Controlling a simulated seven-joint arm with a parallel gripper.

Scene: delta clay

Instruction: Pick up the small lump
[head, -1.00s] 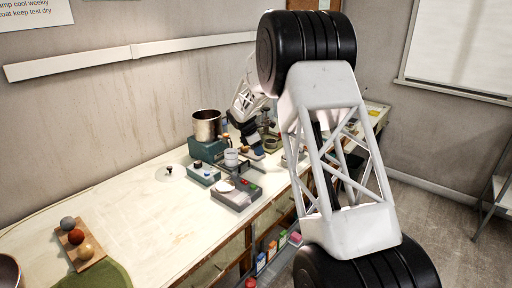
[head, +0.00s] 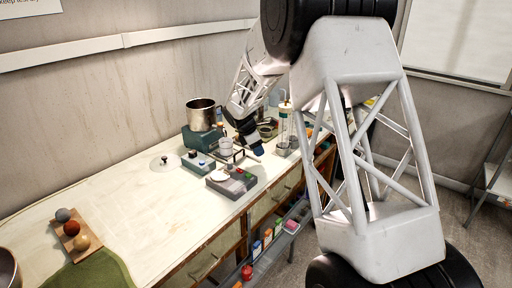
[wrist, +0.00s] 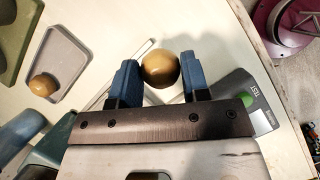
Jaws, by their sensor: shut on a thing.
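In the wrist view, my gripper (wrist: 160,76) has its blue fingers shut on a round brown lump (wrist: 160,69), which touches both fingers. A second brown lump (wrist: 43,85) lies on a grey tray (wrist: 80,45) at the left of that view. I cannot tell their true sizes apart, as the held one is nearer the camera. In the head view, my gripper (head: 250,142) is at the far part of the bench, beside the pot, and the held lump is too small to make out.
A grey scale (wrist: 245,100) with a green button lies at the right of the wrist view, near the bench edge. In the head view, a metal pot (head: 202,114) stands behind a grey device (head: 231,182). A wooden board (head: 85,252) with coloured balls is at the near left.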

